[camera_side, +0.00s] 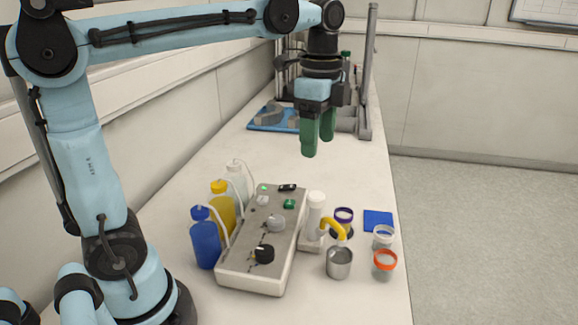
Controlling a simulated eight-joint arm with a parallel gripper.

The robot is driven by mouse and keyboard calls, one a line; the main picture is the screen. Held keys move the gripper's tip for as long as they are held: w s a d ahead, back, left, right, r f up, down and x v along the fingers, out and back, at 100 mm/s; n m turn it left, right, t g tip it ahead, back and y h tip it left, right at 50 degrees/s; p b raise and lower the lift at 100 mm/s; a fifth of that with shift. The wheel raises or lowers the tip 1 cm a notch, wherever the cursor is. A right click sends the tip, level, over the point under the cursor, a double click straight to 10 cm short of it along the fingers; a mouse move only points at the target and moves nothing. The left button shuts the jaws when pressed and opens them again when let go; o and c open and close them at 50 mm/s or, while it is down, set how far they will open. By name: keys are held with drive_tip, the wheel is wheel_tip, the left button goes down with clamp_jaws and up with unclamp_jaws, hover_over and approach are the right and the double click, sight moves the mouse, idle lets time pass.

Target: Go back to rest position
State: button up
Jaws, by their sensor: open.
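My gripper (318,143) has green fingers that point down. It hangs in the air above the bench, higher than the grey control box and farther back than it. Its fingers are apart and nothing shows between them. My arm reaches out from the left with its elbow raised. No marker for a rest position shows in the side view.
Below are a grey control box (236,265), blue (205,245), yellow (222,205) and white (238,180) bottles, a metal cup (339,265), an orange-rimmed jar (384,266) and a blue pad (378,220). Behind stands a grey frame (368,75). The bench's middle (265,160) is clear.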

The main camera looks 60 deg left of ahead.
drive_tip(key=s+d+f+n+t, duration=0.1)
drive_tip(key=s+f+n+t, duration=0.5)
drive_tip(key=f+n, duration=0.4)
drive_tip(key=n+t, duration=0.1)
drive_tip(key=n, duration=0.1)
drive_tip(key=shift+s+f+n, duration=0.35)
drive_tip(key=shift+n, duration=0.05)
drive_tip(key=shift+d, duration=0.1)
